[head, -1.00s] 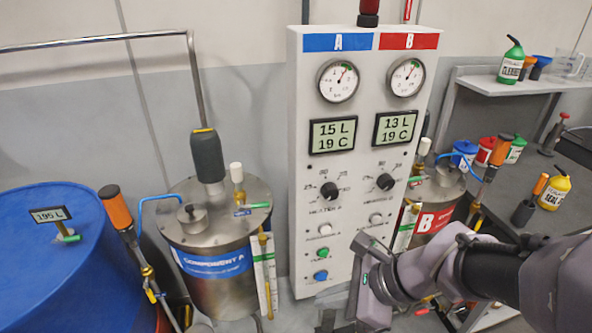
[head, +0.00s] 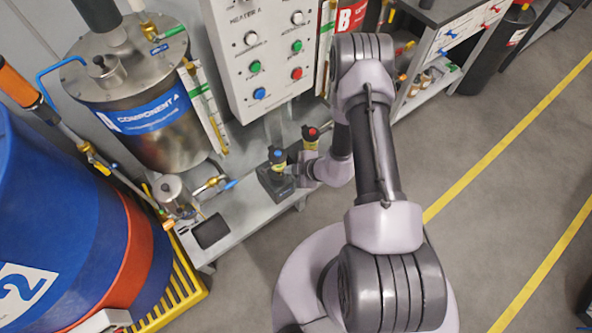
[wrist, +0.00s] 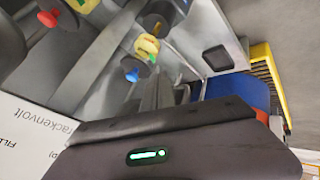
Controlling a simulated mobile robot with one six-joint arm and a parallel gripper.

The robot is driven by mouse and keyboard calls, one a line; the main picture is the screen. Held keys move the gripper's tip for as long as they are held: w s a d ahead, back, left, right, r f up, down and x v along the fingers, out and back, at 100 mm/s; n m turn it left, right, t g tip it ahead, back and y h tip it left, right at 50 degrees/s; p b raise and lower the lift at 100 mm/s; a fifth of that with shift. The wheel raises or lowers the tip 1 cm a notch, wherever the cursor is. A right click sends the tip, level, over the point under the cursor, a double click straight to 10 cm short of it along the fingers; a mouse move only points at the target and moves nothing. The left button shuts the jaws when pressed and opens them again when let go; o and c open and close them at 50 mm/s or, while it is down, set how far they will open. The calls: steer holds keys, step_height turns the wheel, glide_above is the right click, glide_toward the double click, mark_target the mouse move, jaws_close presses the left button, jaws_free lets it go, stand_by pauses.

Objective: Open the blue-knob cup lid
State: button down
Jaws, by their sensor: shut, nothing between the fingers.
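A small dark cup with a blue knob (head: 277,154) on its lid and a yellow band stands on a dark base (head: 276,184) on the low grey bench. The lid looks closed on the cup. A similar cup with a red knob (head: 311,133) stands just behind and to the right. My gripper (head: 293,171) is low, close beside the right side of the blue-knob cup; I cannot tell whether it touches. It is shut and empty. In the wrist view, a blue knob (wrist: 132,74) and a red knob (wrist: 48,18) show beyond the dark gripper housing.
The Component A tank (head: 140,115) and the white control panel (head: 255,50) stand behind the bench. A brass valve with a blue handle (head: 229,184) and a small metal pot (head: 174,195) are left of the cups. Open floor (head: 480,180) lies to the right.

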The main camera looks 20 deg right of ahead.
mark_target(277, 160)
steer(key=w, duration=0.1)
steer(key=w+f+b, duration=0.1)
steer(key=w, duration=0.1)
steer(key=w+b, duration=0.1)
steer(key=shift+w+a+f, duration=0.3)
steer(key=shift+a+f, duration=0.05)
steer(key=shift+a, duration=0.05)
steer(key=shift+w+r, duration=0.1)
steer(key=shift+w, duration=0.3)
steer(key=shift+r, duration=0.2)
steer(key=shift+d+r+p, duration=0.1)
steer(key=shift+r+p, duration=0.1)
steer(key=shift+p, duration=0.2)
steer(key=shift+w+g, duration=0.15)
steer(key=shift+g, duration=0.15)
steer(key=shift+r+p, duration=0.1)
steer(key=shift+p, duration=0.25)
